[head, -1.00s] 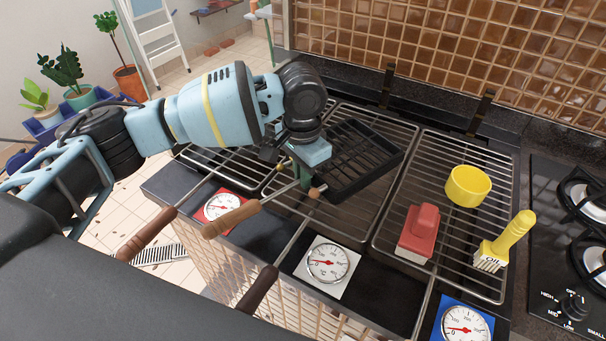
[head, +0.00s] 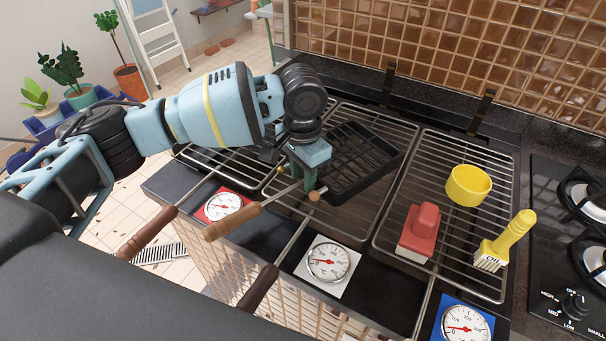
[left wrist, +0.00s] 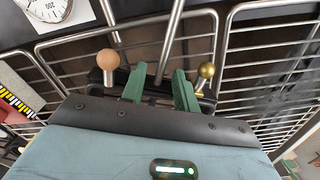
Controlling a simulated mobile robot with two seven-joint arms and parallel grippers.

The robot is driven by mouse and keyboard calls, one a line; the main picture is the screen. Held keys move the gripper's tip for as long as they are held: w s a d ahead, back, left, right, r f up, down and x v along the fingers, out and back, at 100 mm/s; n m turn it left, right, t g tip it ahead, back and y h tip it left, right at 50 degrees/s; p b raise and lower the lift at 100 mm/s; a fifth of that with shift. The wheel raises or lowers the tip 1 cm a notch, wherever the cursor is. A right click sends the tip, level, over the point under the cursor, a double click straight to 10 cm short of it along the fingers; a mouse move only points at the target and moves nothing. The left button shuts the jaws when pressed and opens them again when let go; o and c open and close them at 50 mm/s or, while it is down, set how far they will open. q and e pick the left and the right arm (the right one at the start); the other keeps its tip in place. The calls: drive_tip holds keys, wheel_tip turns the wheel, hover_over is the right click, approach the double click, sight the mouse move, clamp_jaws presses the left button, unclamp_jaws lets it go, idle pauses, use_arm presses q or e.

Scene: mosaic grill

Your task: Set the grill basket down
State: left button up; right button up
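The black grill basket (head: 388,165) is a shallow ribbed tray over the back of the middle grate (head: 300,205), and it appears to rest there. Its wooden handle (head: 232,220) points to the front left. A wooden knob (left wrist: 108,60) and a brass knob (left wrist: 206,70) show on either side of my left gripper (left wrist: 160,85). Its two green fingers are apart, with a metal rod (left wrist: 170,45) in line with the gap. In the head view my left gripper (head: 303,175) is at the basket's near left corner and hides part of it. My right gripper is out of view.
On the right grate (head: 460,245) stand a yellow bowl (head: 468,186), a red block-shaped brush (head: 420,232) and a yellow brush (head: 508,240). A gas hob (head: 560,230) lies further right. A tiled wall (head: 450,50) stands behind.

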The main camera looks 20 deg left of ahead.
use_arm(q)
wheel_tip(320, 180, up, 12)
drive_tip(key=shift+p, duration=0.35)
